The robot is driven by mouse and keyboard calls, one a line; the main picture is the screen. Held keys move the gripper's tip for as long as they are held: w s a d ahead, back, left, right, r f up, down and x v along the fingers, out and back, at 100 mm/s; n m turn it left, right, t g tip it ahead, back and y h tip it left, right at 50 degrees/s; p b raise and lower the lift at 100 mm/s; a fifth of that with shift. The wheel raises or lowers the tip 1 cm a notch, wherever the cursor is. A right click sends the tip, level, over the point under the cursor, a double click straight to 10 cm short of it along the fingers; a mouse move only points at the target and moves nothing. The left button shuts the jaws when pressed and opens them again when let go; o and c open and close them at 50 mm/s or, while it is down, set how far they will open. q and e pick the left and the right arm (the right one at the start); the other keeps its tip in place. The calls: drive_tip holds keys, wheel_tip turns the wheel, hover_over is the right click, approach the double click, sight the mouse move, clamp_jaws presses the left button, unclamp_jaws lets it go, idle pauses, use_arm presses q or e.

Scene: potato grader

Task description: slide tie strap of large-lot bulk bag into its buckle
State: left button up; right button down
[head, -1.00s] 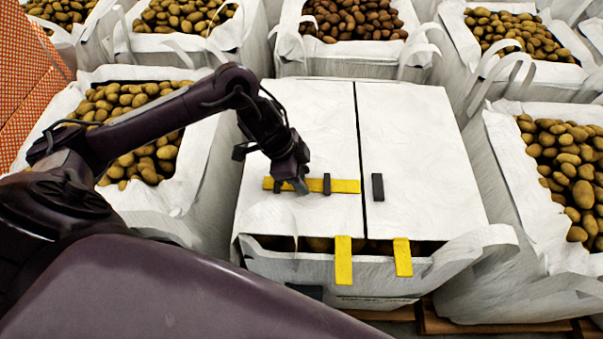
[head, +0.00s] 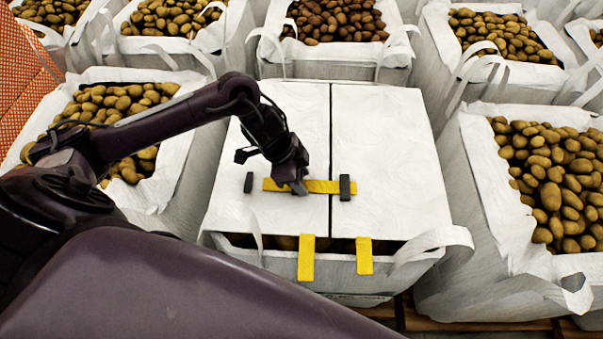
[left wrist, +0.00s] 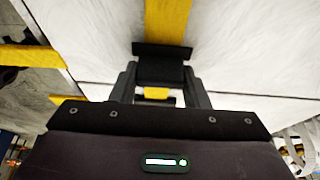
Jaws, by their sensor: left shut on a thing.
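The large white bag (head: 390,130) has two top flaps meeting at a seam. The yellow tie strap (head: 320,186) lies across the seam; it also shows in the left wrist view (left wrist: 168,18). My left gripper (head: 300,188) is shut on the strap, left of the seam, and hides part of it. The dark buckle (head: 345,187) is on the right flap. The strap's right end crosses behind it and shows a little beyond. Another dark piece (head: 249,182) is on the left flap, left of the strap's end. My right gripper is not in view.
Two yellow straps (head: 306,258) (head: 364,256) hang over the bag's front edge. A white loop handle (head: 440,240) stands at its front right corner. Open bags of potatoes stand to the left, behind and right (head: 480,180).

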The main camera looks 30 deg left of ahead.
use_arm(q)
drive_tip(key=o, duration=1.2)
drive_tip(key=shift+d, duration=0.1)
drive_tip(key=shift+o, duration=0.9)
drive_tip(key=shift+w+d, duration=0.1)
drive_tip(key=shift+d, duration=0.05)
drive_tip(key=shift+a+r, duration=0.3)
drive_tip(key=v, duration=0.7)
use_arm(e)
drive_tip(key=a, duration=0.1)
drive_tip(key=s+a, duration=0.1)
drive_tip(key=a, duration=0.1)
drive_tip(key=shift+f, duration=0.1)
use_arm(q)
drive_tip(key=shift+r, duration=0.1)
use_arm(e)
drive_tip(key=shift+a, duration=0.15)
use_arm(q)
drive_tip(key=shift+d, duration=0.1)
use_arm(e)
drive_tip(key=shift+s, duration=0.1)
